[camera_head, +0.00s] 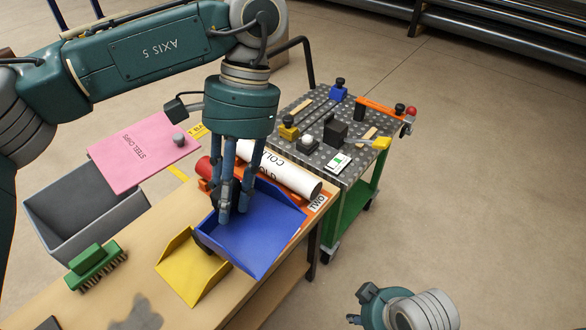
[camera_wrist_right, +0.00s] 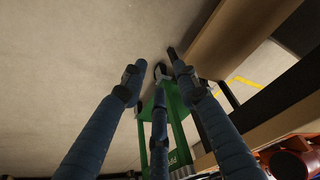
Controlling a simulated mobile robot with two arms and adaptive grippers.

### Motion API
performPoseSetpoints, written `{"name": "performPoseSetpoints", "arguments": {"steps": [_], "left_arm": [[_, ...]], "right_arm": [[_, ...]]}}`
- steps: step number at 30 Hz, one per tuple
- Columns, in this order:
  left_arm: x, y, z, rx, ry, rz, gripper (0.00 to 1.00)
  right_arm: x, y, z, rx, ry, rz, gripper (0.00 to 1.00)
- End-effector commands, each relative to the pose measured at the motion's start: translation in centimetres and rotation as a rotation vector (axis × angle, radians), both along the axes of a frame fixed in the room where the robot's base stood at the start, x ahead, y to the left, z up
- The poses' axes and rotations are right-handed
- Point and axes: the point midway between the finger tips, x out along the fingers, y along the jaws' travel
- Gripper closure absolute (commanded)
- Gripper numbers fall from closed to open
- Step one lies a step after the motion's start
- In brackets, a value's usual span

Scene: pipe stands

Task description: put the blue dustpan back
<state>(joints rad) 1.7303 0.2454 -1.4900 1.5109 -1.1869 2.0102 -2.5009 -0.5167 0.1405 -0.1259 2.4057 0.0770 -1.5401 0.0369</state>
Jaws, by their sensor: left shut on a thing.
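The blue dustpan (camera_head: 264,228) is at the right end of the wooden workbench (camera_head: 140,255), tilted beside and partly above the yellow dustpan (camera_head: 192,268). My left gripper (camera_head: 232,203) comes down from above and is shut on the blue dustpan at its rear left side; the fingers hide the exact grip. I cannot tell whether the pan touches the bench. My right gripper (camera_head: 364,303) is at the lower right of the head view, over the floor and away from the bench. In the right wrist view its fingers (camera_wrist_right: 155,75) are spread, with nothing between them.
An orange strip with a white label (camera_head: 319,202) and a white roll (camera_head: 291,176) lie behind the blue dustpan. A green brush (camera_head: 95,265) is at left. A grey bin (camera_head: 85,212) with a pink lid (camera_head: 143,158) stands behind. A cart (camera_head: 325,130) stands beyond.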

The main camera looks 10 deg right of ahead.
Motion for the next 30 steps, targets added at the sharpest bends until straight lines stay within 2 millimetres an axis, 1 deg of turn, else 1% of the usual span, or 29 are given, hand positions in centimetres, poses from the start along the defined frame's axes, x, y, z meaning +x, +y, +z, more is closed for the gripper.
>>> {"name": "performPoseSetpoints", "arguments": {"steps": [1, 2, 3, 5, 6, 8, 9, 11, 12, 14, 15, 17, 18, 20, 21, 25, 27, 28, 29, 30], "left_arm": [[0.0, 0.0, 0.0, -0.001, 0.001, 0.0, 1.0], [0.0, 0.0, 0.0, 0.0, 0.0, 0.001, 1.0], [0.0, 0.0, 0.0, 0.0, 0.0, 0.001, 1.0], [0.0, 0.0, 0.0, 0.0, 0.0, 0.001, 1.0], [0.0, 0.0, 0.0, 0.0, 0.0, 0.001, 1.0], [0.0, 0.0, 0.0, 0.0, 0.0, 0.001, 1.0], [0.0, 0.0, 0.0, 0.0, 0.0, 0.001, 1.0], [0.0, 0.0, 0.0, 0.0, 0.0, 0.001, 1.0], [0.0, 0.0, 0.0, 0.0, 0.0, 0.001, 1.0], [0.0, 0.0, 0.0, -0.001, 0.001, 0.003, 1.0], [0.0, 0.0, 0.0, -0.001, 0.001, 0.003, 1.0], [0.0, 0.0, 0.0, -0.001, 0.001, 0.003, 1.0], [0.0, 0.0, 0.0, -0.001, 0.001, 0.003, 1.0], [0.0, 0.0, 0.0, -0.001, 0.001, 0.003, 1.0], [0.0, 0.0, 0.0, -0.001, 0.001, 0.003, 1.0], [0.0, 0.0, 0.0, 0.0, 0.0, 0.002, 1.0], [0.0, 0.0, 0.0, 0.0, 0.0, 0.002, 1.0], [0.0, 0.0, 0.0, 0.0, 0.0, 0.002, 1.0], [0.0, 0.0, 0.0, 0.0, 0.0, 0.002, 1.0], [0.0, 0.0, 0.0, 0.0, 0.0, 0.002, 1.0]], "right_arm": [[1.5, 0.8, 1.1, 0.036, -0.026, 0.006, 0.7], [2.4, 1.5, 1.9, 0.067, -0.039, 0.009, 0.7], [3.6, 2.5, 3.0, 0.113, -0.054, 0.015, 0.7], [5.2, 4.1, 5.1, 0.187, -0.075, 0.033, 0.7], [6.2, 5.2, 6.7, 0.236, -0.085, 0.048, 0.7], [7.3, 6.8, 9.1, 0.306, -0.093, 0.077, 0.7], [7.8, 7.8, 10.8, 0.348, -0.094, 0.099, 0.7], [8.3, 9.1, 13.2, 0.406, -0.09, 0.135, 0.7], [8.4, 9.8, 14.9, 0.437, -0.084, 0.161, 0.7], [8.2, 10.7, 17.2, 0.478, -0.069, 0.201, 0.7], [7.9, 11.2, 18.8, 0.501, -0.058, 0.23, 0.7], [7.3, 11.7, 20.9, 0.525, -0.033, 0.273, 0.7], [6.7, 12.0, 22.3, 0.536, -0.016, 0.302, 0.7], [5.7, 12.1, 24.2, 0.544, 0.013, 0.344, 0.7], [4.9, 12.0, 25.4, 0.543, 0.035, 0.373, 0.7], [2.4, 11.1, 28.8, 0.511, 0.091, 0.454, 0.7], [2.2, 10.8, 30.3, 0.475, 0.073, 0.5, 0.7], [2.5, 10.7, 31.0, 0.459, 0.049, 0.521, 0.7], [3.1, 10.8, 31.6, 0.44, 0.015, 0.544, 0.7], [4.0, 10.9, 32.4, 0.413, -0.039, 0.573, 0.7]]}}
